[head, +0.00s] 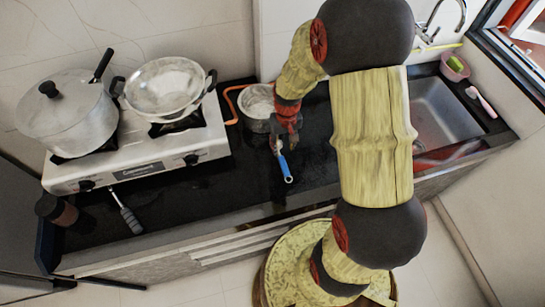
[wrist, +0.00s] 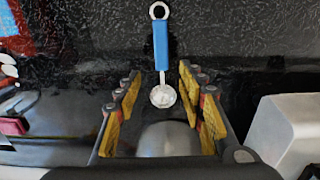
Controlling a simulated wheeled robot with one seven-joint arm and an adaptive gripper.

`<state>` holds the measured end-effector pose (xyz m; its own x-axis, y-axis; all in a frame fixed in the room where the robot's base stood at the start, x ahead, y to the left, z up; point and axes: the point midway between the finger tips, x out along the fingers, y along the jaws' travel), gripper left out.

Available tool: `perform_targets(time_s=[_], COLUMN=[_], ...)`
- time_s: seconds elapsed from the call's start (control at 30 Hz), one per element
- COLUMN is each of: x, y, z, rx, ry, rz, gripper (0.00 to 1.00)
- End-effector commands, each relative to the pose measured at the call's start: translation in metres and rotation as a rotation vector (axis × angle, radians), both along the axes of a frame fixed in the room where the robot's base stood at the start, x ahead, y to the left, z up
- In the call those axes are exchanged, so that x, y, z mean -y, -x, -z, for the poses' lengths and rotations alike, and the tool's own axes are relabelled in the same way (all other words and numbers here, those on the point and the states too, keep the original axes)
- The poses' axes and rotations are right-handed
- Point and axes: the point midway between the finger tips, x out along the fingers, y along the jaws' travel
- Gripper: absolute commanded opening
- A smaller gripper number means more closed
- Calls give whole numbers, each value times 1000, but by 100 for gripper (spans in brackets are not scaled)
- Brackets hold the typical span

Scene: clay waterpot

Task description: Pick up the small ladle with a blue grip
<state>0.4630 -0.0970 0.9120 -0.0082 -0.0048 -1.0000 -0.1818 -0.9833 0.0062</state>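The small ladle lies on the black countertop. Its blue grip (head: 285,168) points toward the counter's front edge in the head view. In the wrist view the blue grip (wrist: 160,45) is at top centre, with a metal ring at its end, and the round metal bowl (wrist: 163,96) is below it. My gripper (head: 288,125) is over the bowl end, which it partly hides in the head view. In the wrist view my gripper (wrist: 159,88) is open, with a yellow-padded finger on either side of the bowl. Contact between fingers and ladle cannot be told.
A metal pot (head: 258,100) stands just behind my gripper. The white stove (head: 150,170), with a lidded pot (head: 68,112) and a pan (head: 165,88), is to the left. A dark-handled utensil (head: 127,214) lies before it. The sink (head: 440,112) is to the right.

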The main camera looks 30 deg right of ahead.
Motion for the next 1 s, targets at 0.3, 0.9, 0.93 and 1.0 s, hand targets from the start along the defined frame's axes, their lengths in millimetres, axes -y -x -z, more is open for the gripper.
perform_targets(time_s=[0.3,0.9,0.93,1.0], x=[-1,-7,-7,-8], y=[-5,-9,-9,-9], z=[30,79,79,79], rx=[1,4,4,5], ry=[1,2,2,2], rz=[-4,-5,-4,-4], gripper=[39,39,39,38])
